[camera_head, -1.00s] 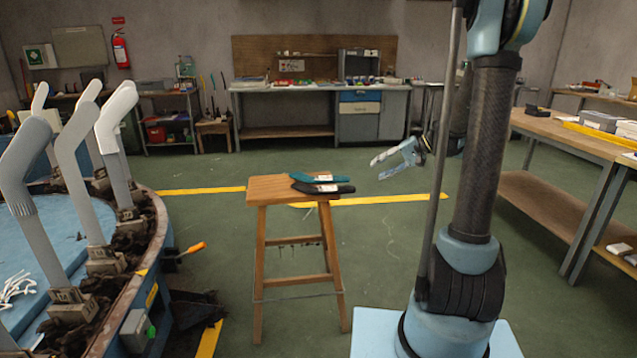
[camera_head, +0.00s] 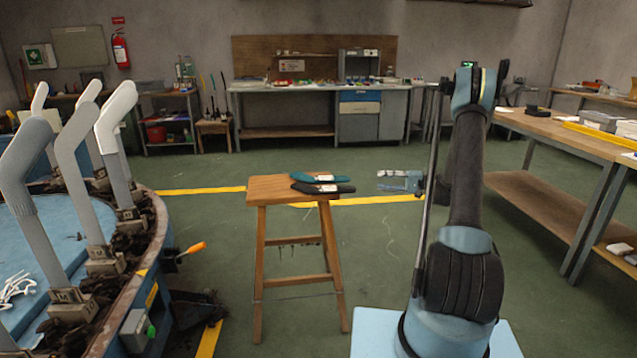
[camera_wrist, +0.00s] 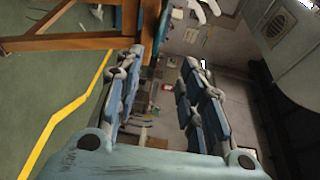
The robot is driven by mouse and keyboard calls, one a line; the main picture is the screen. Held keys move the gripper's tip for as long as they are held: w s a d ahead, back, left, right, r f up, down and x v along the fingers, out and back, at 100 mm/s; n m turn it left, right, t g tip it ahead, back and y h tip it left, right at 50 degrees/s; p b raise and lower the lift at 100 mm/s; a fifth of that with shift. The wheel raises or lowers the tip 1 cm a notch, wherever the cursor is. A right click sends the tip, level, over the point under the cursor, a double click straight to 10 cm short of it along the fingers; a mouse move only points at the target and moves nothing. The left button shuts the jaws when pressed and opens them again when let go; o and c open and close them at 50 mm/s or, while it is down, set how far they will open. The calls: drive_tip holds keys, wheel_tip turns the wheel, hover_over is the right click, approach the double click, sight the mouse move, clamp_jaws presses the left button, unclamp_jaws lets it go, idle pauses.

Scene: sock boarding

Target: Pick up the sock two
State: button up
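Two flat socks lie side by side on the seat of a wooden stool (camera_head: 262,190) in the head view. One is a teal sock (camera_head: 312,177) towards the back, the other a black sock (camera_head: 318,189) towards the front. Each has a small pale label. I cannot tell which is sock two. My gripper (camera_head: 383,181) is to the right of the stool, apart from the socks, pointing left at about seat height. In the wrist view my gripper (camera_wrist: 160,78) has its two blue fingers spread with nothing between them. The stool (camera_wrist: 70,42) shows at upper left there.
A round machine with upright grey-white foot forms (camera_head: 75,150) stands at the left. An orange-handled tool (camera_head: 192,248) sticks out from its edge. A workbench (camera_head: 570,135) is at the right, another (camera_head: 280,90) at the back. The floor around the stool is mostly clear.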

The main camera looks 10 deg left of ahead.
drive_tip(key=f, duration=0.2)
approach(345, 178)
drive_tip(key=shift+y, duration=0.4)
drive_tip(key=a, duration=0.3)
drive_tip(key=a+f, duration=0.1)
drive_tip(key=a, duration=0.6)
drive_tip(key=shift+w+f, duration=0.2)
drive_tip(key=shift+w, duration=0.15)
drive_tip(key=shift+c, duration=0.2)
clamp_jaws()
